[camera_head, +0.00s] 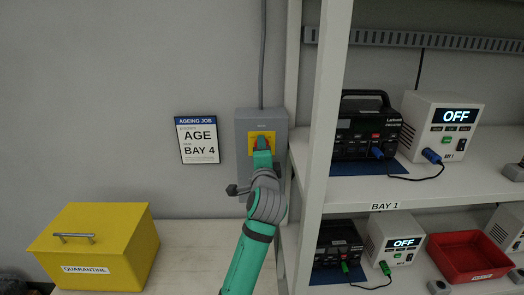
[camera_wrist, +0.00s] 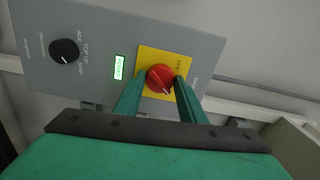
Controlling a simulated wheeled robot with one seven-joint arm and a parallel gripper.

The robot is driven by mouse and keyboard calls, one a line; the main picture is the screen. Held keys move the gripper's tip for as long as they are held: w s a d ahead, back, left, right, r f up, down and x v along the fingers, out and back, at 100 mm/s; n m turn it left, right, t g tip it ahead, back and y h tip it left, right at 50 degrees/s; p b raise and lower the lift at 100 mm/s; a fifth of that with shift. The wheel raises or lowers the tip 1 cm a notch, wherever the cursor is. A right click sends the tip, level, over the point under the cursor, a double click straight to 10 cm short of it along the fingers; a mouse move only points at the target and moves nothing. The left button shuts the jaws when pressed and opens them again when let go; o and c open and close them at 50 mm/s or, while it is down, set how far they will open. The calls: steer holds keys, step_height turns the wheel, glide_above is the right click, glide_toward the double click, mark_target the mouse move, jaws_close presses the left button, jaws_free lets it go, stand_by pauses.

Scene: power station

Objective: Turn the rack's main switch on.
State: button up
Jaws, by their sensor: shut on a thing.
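The main switch is a red rotary knob (camera_wrist: 160,78) on a yellow plate (camera_wrist: 151,61), mounted on a grey switch box (camera_wrist: 100,35). In the head view the grey box (camera_head: 244,124) is on the wall beside the rack, with the yellow plate (camera_head: 254,139) near its top. My gripper (camera_wrist: 157,88) is shut on the red knob, one green finger on each side of it. In the head view my gripper (camera_head: 262,144) covers most of the knob. A small green-lit display (camera_wrist: 119,67) and a black selector knob (camera_wrist: 64,50) are on the same box.
The rack (camera_head: 315,120) stands right of the box, its white post close to my arm. Its shelves hold power units reading OFF (camera_head: 438,122) and a red tray (camera_head: 466,262). A yellow quarantine box (camera_head: 97,243) sits at left. A sign (camera_head: 197,139) reads AGE BAY 4.

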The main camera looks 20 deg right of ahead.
steer(key=shift+m, duration=0.6)
steer(key=o, duration=1)
steer(key=shift+o, duration=0.2)
steer(key=v, duration=1)
steer(key=shift+s, duration=0.4)
steer(key=shift+a, duration=0.1)
